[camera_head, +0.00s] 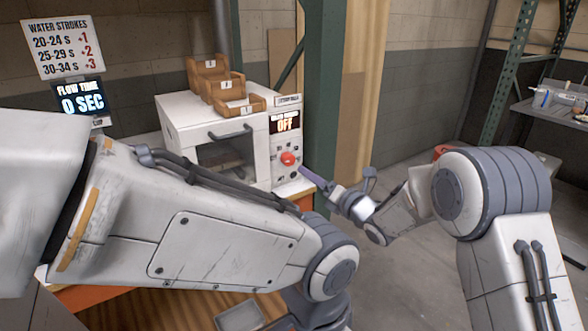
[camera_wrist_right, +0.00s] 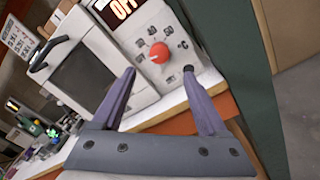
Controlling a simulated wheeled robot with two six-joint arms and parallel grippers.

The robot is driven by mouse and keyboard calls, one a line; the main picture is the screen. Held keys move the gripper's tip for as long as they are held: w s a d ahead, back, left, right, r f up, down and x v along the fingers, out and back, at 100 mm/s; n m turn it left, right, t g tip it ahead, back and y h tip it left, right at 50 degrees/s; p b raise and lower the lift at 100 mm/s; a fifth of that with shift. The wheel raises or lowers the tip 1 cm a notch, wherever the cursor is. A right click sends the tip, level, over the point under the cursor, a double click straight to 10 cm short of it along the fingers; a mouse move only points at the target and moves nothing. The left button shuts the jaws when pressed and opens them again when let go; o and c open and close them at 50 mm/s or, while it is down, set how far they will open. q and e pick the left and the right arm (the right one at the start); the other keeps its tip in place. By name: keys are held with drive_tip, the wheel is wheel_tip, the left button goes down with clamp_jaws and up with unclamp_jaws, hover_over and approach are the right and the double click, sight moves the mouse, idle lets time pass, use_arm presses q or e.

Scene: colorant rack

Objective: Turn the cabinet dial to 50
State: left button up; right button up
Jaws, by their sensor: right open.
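The white cabinet (camera_head: 181,120) stands on the bench, with a dark front window and a handle. Its red dial (camera_head: 288,158) is on the right-hand panel, below a display (camera_head: 285,123) reading OFF. In the right wrist view the red dial (camera_wrist_right: 159,53) sits among small dark symbols, beyond and between my fingertips. My right gripper (camera_head: 338,180) is in front of the panel, to the right of and below the dial; it is open and empty, apart from the dial. My left arm crosses the head view from the left; its gripper is not visible.
Wooden stepped trays (camera_head: 222,85) sit on the cabinet top. A green post (camera_head: 322,100) stands right beside the cabinet. A sign (camera_head: 62,47) and a flow time display (camera_head: 80,97) reading 0 SEC are at the left.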

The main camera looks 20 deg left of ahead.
sight(291, 161)
drive_tip(key=p+x, duration=0.2)
drive_tip(key=x, duration=0.7)
drive_tip(key=shift+a, duration=0.15)
clamp_jaws()
